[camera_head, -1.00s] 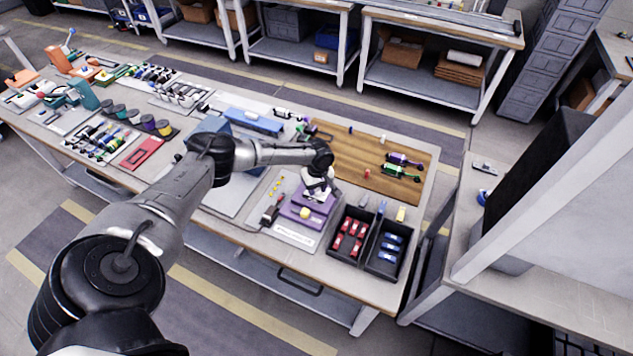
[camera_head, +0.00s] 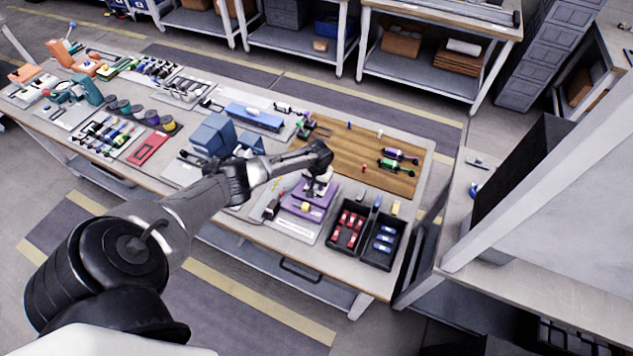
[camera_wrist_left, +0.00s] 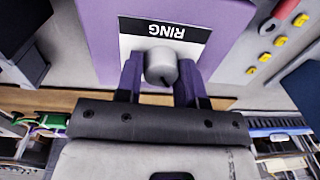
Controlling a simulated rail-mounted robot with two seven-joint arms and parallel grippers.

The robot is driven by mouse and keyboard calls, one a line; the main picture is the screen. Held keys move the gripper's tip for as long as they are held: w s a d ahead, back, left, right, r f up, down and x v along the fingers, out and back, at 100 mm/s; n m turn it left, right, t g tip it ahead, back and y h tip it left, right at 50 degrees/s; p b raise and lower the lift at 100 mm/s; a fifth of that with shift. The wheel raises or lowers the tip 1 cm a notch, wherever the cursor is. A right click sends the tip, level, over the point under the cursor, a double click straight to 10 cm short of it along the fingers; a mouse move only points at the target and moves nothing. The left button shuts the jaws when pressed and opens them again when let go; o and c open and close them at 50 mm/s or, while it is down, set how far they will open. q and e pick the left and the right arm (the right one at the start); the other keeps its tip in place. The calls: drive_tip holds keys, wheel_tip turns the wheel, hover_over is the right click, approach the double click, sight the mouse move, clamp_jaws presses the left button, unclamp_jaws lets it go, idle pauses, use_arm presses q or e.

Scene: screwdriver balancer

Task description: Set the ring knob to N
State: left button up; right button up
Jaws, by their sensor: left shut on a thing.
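The ring knob (camera_wrist_left: 161,66) is a small round grey knob on a purple box (camera_wrist_left: 220,25). My right gripper is not in view.
Black bins (camera_head: 384,246) with red and blue pieces stand right of the purple box. A wooden board (camera_head: 355,146) with purple and green tools lies behind. Blue boxes (camera_head: 214,136) stand to the left. Yellow pieces (camera_wrist_left: 280,41) lie near the box.

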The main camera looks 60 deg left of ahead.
use_arm(q)
drive_tip(key=m, duration=0.3)
drive_tip(key=shift+m, duration=0.4)
drive_tip(key=m, duration=0.3)
drive_tip(key=shift+m, duration=0.3)
drive_tip(key=m, duration=0.3)
drive_tip(key=shift+d+m+t, duration=0.1)
drive_tip(key=shift+m+t, duration=0.2)
drive_tip(key=shift+m, duration=0.1)
drive_tip(key=m, duration=0.2)
drive_tip(key=shift+m+b, duration=0.3)
drive_tip(key=shift+b, duration=0.1)
drive_tip(key=m+b, duration=0.1)
drive_tip(key=m, duration=0.5)
drive_tip(key=shift+b, duration=0.3)
drive_tip(key=m+b, duration=0.1)
drive_tip(key=m, duration=0.2)
drive_tip(key=shift+s, duration=0.1)
drive_tip(key=shift+m, duration=0.8)
drive_tip(key=shift+r+b, duration=0.1)
drive_tip(key=shift+b, duration=0.2)
